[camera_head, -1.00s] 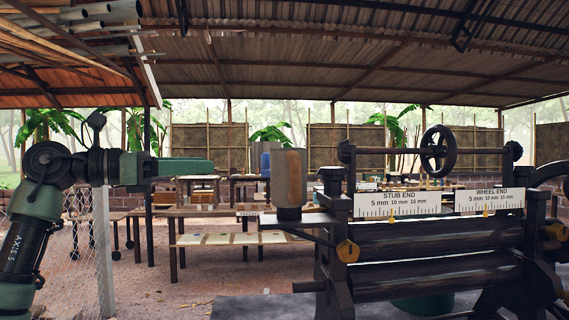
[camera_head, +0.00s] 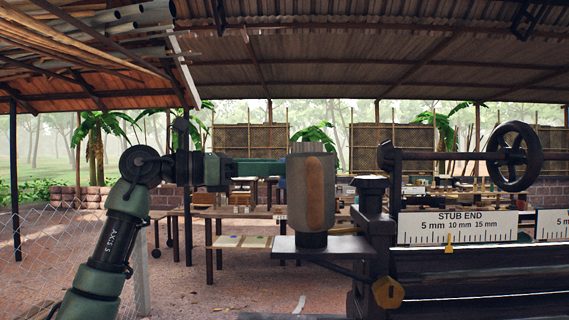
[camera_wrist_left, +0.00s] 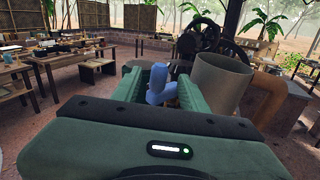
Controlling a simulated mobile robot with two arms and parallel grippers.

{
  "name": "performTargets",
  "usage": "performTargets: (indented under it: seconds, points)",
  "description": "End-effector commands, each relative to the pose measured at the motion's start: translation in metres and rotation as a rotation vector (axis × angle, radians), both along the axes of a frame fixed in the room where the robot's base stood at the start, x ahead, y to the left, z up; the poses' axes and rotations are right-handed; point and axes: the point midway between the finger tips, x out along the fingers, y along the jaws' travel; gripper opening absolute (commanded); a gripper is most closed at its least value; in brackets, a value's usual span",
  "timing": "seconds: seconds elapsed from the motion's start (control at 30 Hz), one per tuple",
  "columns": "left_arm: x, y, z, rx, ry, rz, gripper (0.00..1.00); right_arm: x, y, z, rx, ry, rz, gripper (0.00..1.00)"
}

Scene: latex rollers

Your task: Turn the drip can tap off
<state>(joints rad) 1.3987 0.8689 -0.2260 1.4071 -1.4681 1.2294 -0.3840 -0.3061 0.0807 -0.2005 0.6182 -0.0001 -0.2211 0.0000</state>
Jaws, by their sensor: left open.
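The drip can (camera_head: 311,190) is a grey cylinder with a rusty patch, upright on a small shelf (camera_head: 320,248) at the stub end of the roller machine. In the left wrist view the can (camera_wrist_left: 221,84) is open-topped and stands just right of my fingers. A blue part (camera_wrist_left: 160,86), which looks like the tap handle, shows between the fingers; I cannot tell whether they touch it. My left gripper (camera_head: 280,168) reaches from the left to the can, its tips partly hidden behind it. In the left wrist view the gripper (camera_wrist_left: 158,78) is open. My right gripper is not in view.
The roller machine (camera_head: 470,270) with its handwheel (camera_head: 513,157) and scale plate (camera_head: 458,227) fills the right. Wooden tables (camera_head: 240,212) stand behind. A wire fence (camera_head: 60,250) is at the left. The floor between is mostly clear.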

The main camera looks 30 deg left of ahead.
Motion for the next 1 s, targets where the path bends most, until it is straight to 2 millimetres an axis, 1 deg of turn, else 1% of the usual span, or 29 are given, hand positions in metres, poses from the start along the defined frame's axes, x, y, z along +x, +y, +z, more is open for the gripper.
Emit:
performTargets:
  seconds: [0.03,0.2,0.33,0.53,0.57,0.6,0.67,0.7,0.73,0.87,1.0]
  points:
    - [0.006,-0.007,0.001,-0.001,0.001,-0.003,0.43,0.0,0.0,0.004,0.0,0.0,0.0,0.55]
    - [0.02,-0.018,0.001,0.0,0.001,-0.001,0.43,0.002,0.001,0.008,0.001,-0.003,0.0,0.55]
    - [0.024,-0.022,0.0,-0.001,0.001,0.0,0.43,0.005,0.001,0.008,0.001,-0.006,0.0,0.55]
    - [0.024,-0.022,0.0,0.0,0.001,0.0,0.43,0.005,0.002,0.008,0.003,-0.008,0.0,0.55]
    - [0.024,-0.022,-0.001,0.0,0.001,0.0,0.41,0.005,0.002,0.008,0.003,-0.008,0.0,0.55]
    - [0.024,-0.022,-0.001,0.0,0.001,0.0,0.29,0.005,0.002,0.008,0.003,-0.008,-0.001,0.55]
    - [0.024,-0.022,-0.001,0.001,0.001,0.0,0.13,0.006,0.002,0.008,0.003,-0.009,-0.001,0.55]
    - [0.024,-0.022,0.0,0.001,0.001,0.0,0.02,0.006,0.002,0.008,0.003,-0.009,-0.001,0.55]
    - [0.024,-0.022,0.0,0.001,0.001,0.0,0.0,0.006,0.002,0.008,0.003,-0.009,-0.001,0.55]
    - [0.024,-0.021,-0.001,0.0,0.0,0.004,0.0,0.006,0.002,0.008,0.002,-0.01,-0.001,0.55]
    - [0.02,-0.021,-0.003,0.002,-0.001,0.063,0.0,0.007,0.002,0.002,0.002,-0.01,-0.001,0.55]
